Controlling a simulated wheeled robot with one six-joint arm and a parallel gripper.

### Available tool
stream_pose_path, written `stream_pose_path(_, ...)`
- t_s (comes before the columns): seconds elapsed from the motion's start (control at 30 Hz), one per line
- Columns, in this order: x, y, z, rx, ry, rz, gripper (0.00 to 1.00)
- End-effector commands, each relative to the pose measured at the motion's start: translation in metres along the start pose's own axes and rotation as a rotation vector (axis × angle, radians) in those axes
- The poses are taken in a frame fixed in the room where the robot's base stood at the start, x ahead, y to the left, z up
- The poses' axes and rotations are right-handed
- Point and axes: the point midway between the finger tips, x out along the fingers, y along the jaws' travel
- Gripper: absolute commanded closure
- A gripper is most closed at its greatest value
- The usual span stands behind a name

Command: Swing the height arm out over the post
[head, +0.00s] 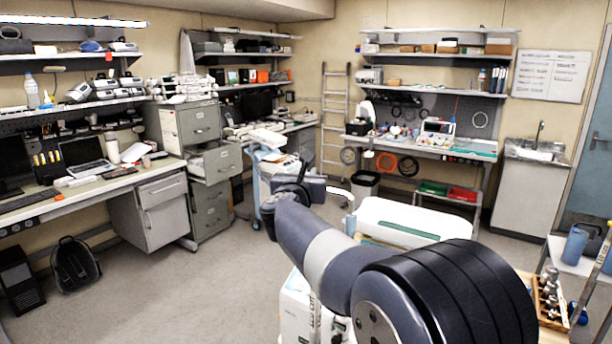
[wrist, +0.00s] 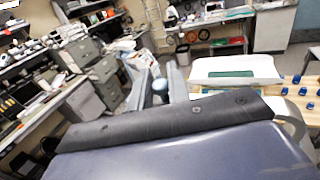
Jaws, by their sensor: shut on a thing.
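In the head view my gripper (head: 318,188) is partly hidden by my own arm. A white curved piece (head: 341,193) shows just to its right. A white upright strip with dark marks (head: 316,309) stands under my arm and may be the post; its top is hidden.
A white tray-topped unit with a green panel (head: 405,229) stands right of my gripper. A wooden rack (head: 548,297) is at the lower right. Beyond are a blue-and-white cart (head: 268,160), filing cabinets (head: 188,125) and a workbench (head: 430,148).

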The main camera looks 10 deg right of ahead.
Motion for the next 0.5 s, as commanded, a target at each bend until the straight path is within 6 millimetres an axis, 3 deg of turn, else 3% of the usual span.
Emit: stream_pose_path(0.5, -0.004, 0.0008, -0.0015, 0.003, -0.001, 0.036, 1.0)
